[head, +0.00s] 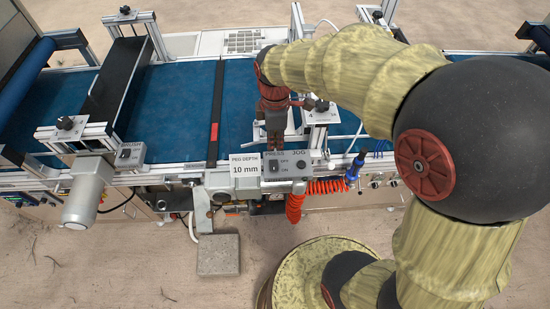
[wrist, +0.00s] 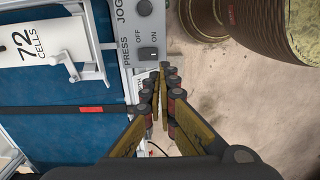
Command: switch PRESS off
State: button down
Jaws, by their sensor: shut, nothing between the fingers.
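The grey control panel (head: 286,165) carries the PRESS and JOG labels and sits on the near rail of the seeder. In the wrist view, the small black PRESS switch (wrist: 148,53) sits beside the words OFF and ON. I cannot tell which way it is tipped.
A round JOG knob (wrist: 145,7) is on the same panel. A PEG DEPTH 10 mm sign (head: 245,169) stands directly left of the panel. A blue belt (head: 175,100) runs behind. A 72 CELLS card (wrist: 38,38) lies beyond. A red coiled hose (head: 295,208) hangs below.

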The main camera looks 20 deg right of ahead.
aim_at(275, 174)
notch_tip(275, 174, down, 14)
jog(key=b, duration=0.3)
jog(key=shift+r, duration=0.2)
jog(key=shift+s+f+t+b, duration=0.2)
jog(key=shift+f+t+b, duration=0.3)
jog(key=shift+b, duration=0.15)
jog(key=shift+r, duration=0.1)
jog(key=shift+w, duration=0.1)
jog(key=shift+r, duration=0.1)
jog(key=shift+r+p, duration=0.7)
jog(key=shift+p, duration=0.15)
